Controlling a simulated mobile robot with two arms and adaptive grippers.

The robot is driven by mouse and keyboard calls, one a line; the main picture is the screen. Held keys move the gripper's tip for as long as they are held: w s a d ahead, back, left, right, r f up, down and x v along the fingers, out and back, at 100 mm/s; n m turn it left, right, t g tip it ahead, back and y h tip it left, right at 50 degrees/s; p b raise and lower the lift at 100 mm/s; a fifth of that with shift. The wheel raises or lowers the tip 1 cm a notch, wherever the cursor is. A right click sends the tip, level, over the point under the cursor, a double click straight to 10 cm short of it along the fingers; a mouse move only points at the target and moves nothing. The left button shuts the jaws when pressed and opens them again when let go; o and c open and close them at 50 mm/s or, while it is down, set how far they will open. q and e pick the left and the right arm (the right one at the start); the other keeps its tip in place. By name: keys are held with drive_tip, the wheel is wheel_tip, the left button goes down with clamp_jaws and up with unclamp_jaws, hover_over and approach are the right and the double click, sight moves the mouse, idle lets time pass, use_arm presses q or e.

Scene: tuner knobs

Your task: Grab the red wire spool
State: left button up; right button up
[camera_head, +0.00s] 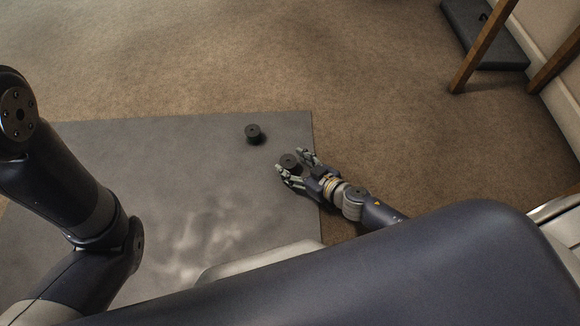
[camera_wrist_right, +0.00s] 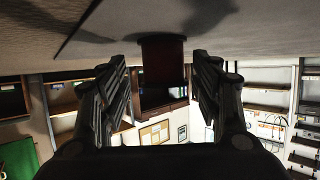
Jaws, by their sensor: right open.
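A small dark spool (camera_head: 289,160) stands on the grey mat near its right edge. In the right wrist view its body (camera_wrist_right: 163,62) looks dark red, with a dark flange at the end by the mat. My right gripper (camera_head: 291,162) is open around it, with one finger on each side. The wrist view shows a gap between the spool and each finger (camera_wrist_right: 160,85). A second dark spool (camera_head: 253,134) stands on the mat up and to the left; its colour is too dark to tell. My left arm shows at the left, but its gripper is out of view.
The grey mat (camera_head: 170,170) lies on brown carpet (camera_head: 200,70) and is otherwise bare. Wooden legs (camera_head: 484,45) and a dark flat slab (camera_head: 485,40) are at the upper right, well away. Shelves (camera_wrist_right: 270,100) show in the wrist view's background.

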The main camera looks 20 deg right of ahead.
drive_tip(key=shift+x, duration=1)
drive_tip(key=c, duration=1.1)
drive_tip(key=shift+o, duration=0.2)
